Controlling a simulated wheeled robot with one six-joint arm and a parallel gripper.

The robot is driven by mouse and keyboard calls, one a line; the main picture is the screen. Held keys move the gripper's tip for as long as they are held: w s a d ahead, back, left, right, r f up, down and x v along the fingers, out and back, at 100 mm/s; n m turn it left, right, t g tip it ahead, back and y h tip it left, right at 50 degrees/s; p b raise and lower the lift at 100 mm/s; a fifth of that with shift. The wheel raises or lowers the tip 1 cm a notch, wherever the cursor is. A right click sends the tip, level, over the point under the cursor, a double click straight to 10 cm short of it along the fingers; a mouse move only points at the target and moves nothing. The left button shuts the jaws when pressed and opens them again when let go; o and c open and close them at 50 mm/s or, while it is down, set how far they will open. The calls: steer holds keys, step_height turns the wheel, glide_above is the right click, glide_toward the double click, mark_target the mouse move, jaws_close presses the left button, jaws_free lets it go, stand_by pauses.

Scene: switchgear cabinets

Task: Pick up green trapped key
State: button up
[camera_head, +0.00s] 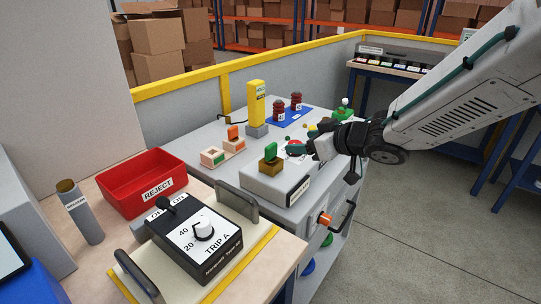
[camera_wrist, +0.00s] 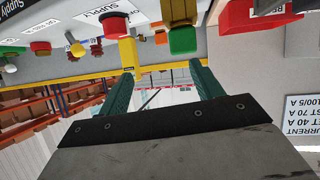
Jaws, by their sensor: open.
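The green trapped key (camera_head: 270,151) stands upright in a brass lock (camera_head: 270,165) on top of a light grey box (camera_head: 278,184). In the wrist view the green key (camera_wrist: 183,40) hangs toward the top, beyond the fingertips and nearer the right one. My gripper (camera_head: 298,149) reaches in from the right, beside the key and apart from it. In the wrist view my gripper (camera_wrist: 162,70) is open, with two teal fingers spread and nothing between them. In the head view the gripper partly hides a red button behind the key.
A yellow post (camera_head: 257,103) stands behind the key. Blocks with an orange key (camera_head: 233,133) sit to its left. A red REJECT bin (camera_head: 148,182) and a black TRIP A unit (camera_head: 196,238) are in front left. Dark red insulators (camera_head: 278,110) stand on a blue mat.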

mark_target(273, 148)
steer(key=a, duration=0.1)
steer(key=a+f+g+y, duration=0.1)
steer(key=a+n+y, duration=0.1)
steer(key=shift+s+a+f+g, duration=0.2)
steer(key=shift+s+a+g, duration=0.1)
steer(key=shift+s+a, duration=0.1)
steer(key=x, duration=0.7)
steer(key=shift+w+d, duration=0.2)
steer(key=shift+w, duration=0.1)
steer(key=c, duration=1.1)
